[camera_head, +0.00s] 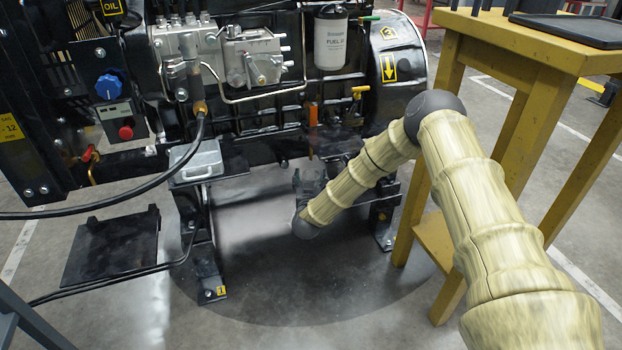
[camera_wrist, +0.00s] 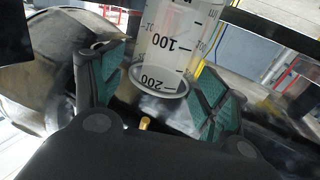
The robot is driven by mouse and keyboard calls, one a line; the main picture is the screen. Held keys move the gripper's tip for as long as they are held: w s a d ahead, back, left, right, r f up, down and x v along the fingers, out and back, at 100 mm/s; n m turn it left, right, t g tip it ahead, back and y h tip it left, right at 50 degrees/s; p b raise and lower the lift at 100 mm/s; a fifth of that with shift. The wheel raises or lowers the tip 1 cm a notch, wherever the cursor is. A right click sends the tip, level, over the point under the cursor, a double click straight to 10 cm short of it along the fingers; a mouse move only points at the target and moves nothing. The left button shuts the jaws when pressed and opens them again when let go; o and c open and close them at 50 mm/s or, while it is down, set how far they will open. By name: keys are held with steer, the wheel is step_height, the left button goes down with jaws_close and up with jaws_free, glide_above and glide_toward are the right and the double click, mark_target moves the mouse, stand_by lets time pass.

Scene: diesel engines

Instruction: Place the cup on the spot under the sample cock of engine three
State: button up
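The clear cup (camera_wrist: 167,45), with black 100 and 200 marks, shows between my gripper's fingers in the wrist view. Its marks read upside down there. My gripper (camera_wrist: 165,75) has green-padded fingers spread on both sides of the cup. A gap shows at the left pad; contact at the right pad cannot be told. A small brass piece (camera_wrist: 145,123), possibly the sample cock, shows near the cup's rim. The spot under the cup cannot be made out.
The black engine (camera_head: 270,130) stands over the work area, with a yellow-handled valve (camera_head: 359,93) on its side. A yellow table (camera_head: 530,45) stands close at the right of my arm. A hose (camera_head: 150,185) crosses at the left.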

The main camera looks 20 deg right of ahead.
steer(key=shift+s+a+r, duration=0.1)
steer(key=shift+s+r, duration=0.05)
steer(key=shift+r, duration=0.05)
steer(key=p+v, duration=0.6)
steer(key=v, duration=0.4)
steer(key=s+a+f+n+g+y, duration=0.2)
steer(key=s+a+f+g+y, duration=0.15)
steer(key=s+f, duration=0.55)
steer(key=s+a+f+n+g+y, duration=0.1)
steer(key=s+a+f+g+y, duration=0.3)
steer(key=s, duration=0.8)
steer(key=s+d+g, duration=0.2)
steer(key=s+g, duration=0.1)
steer(key=s, duration=0.7)
steer(key=s+d+f+g+h, duration=0.1)
steer(key=s+d+g, duration=0.1)
steer(key=s, duration=0.9)
steer(key=s+d+g, duration=0.2)
steer(key=s+g, duration=0.2)
steer(key=s, duration=0.7)
steer(key=shift+s+d+f+n, duration=0.25)
steer(key=shift+d+n, duration=0.05)
